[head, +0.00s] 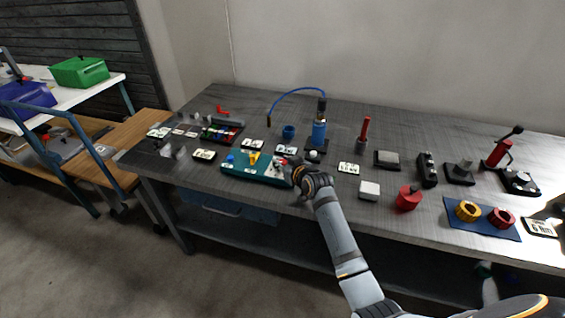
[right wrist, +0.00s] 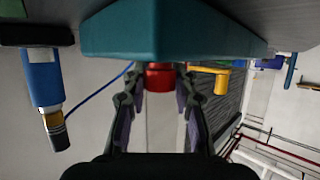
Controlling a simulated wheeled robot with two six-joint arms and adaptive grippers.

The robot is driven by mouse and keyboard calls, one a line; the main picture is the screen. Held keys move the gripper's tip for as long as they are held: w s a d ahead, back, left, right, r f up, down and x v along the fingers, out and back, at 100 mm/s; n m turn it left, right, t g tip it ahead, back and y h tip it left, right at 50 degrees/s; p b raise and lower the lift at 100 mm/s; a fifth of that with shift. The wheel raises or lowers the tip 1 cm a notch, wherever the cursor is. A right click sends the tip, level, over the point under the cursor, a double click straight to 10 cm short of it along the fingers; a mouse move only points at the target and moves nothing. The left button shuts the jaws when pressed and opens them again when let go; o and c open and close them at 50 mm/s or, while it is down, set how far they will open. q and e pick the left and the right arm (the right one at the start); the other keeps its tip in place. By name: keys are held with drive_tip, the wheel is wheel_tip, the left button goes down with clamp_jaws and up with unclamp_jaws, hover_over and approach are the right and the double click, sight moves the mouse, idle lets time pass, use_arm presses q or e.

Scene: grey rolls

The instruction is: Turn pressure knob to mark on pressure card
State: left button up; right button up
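The teal device (head: 258,172) lies near the front edge of the grey bench, with a blue knob (head: 230,157) at its left end. My right gripper (head: 303,176) is at its right end and hides part of it. In the right wrist view, a red knob (right wrist: 159,78) sticks out from the teal body (right wrist: 160,35), between my right gripper's fingers (right wrist: 160,92). The fingers look apart, one each side of the knob; I cannot tell whether they touch it. Several small white cards, such as one behind the device (head: 286,150), are too small to read. My left gripper is not in view.
A blue cylinder (head: 319,135) with a hose stands behind the device. A white block (head: 369,190), a red weight (head: 408,198) and a blue mat (head: 465,226) with yellow and red rings lie to the right. A yellow part (right wrist: 222,80) shows beside the knob.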

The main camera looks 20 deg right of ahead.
clamp_jaws()
drive_tip(key=shift+f+n+y, duration=0.1)
drive_tip(key=shift+n+y, duration=0.2)
drive_tip(key=n+g+y+b, duration=0.1)
drive_tip(key=n+y+b, duration=0.1)
drive_tip(key=b, duration=0.1)
drive_tip(key=shift+f, duration=0.2)
drive_tip(key=shift+r+n+y+b, duration=0.2)
drive_tip(key=shift+n+y+b, duration=0.3)
drive_tip(key=shift+y, duration=0.2)
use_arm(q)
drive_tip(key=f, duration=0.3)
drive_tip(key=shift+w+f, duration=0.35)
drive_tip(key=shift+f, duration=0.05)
use_arm(e)
drive_tip(key=shift+r, duration=0.1)
drive_tip(key=o, duration=0.8)
unclamp_jaws()
drive_tip(key=shift+c, duration=0.2)
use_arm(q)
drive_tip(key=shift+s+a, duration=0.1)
